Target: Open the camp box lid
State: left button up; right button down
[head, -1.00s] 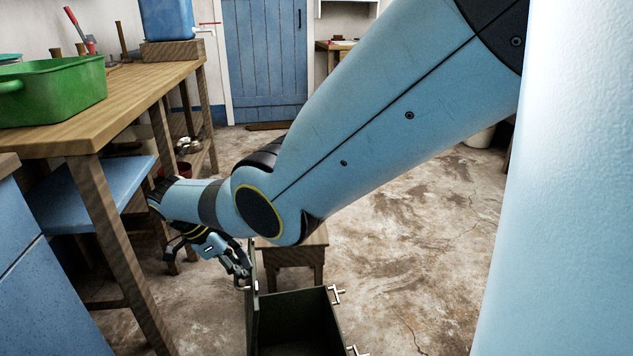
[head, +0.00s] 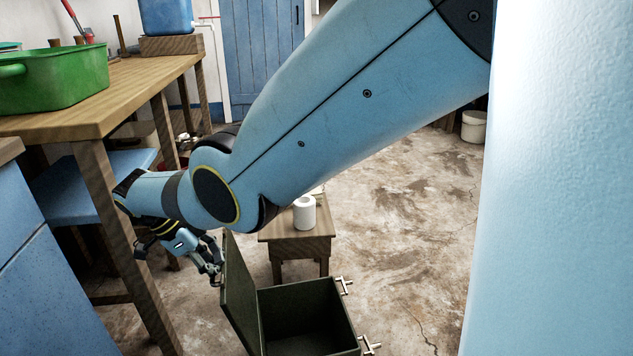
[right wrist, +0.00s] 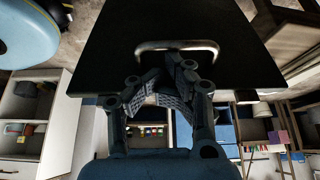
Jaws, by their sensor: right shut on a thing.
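The camp box (head: 308,318) is a dark green box on the floor at the bottom middle of the head view. Its lid (head: 240,290) stands up on the left side and leans outward to the left; the inside shows dark and looks empty. My right gripper (head: 213,272) is at the lid's outer side, near its upper part. In the right wrist view, the dark lid (right wrist: 110,45) fills the upper middle and bears a metal handle (right wrist: 180,46). My right gripper (right wrist: 160,85) is shut on this handle. My left gripper is not in view.
A small wooden stool (head: 300,242) with a white cup-like thing (head: 304,212) stands just behind the box. Metal latches (head: 344,286) stick out on the box's right. A workbench (head: 120,97) with a green tub (head: 60,80) is at left.

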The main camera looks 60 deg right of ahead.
jog(key=shift+w+a+r, duration=0.1)
jog(key=shift+w+a, duration=0.05)
jog(key=shift+w, duration=0.2)
jog(key=shift+w+r, duration=0.15)
jog(key=v, duration=1.1)
jog(key=shift+s+r, duration=0.25)
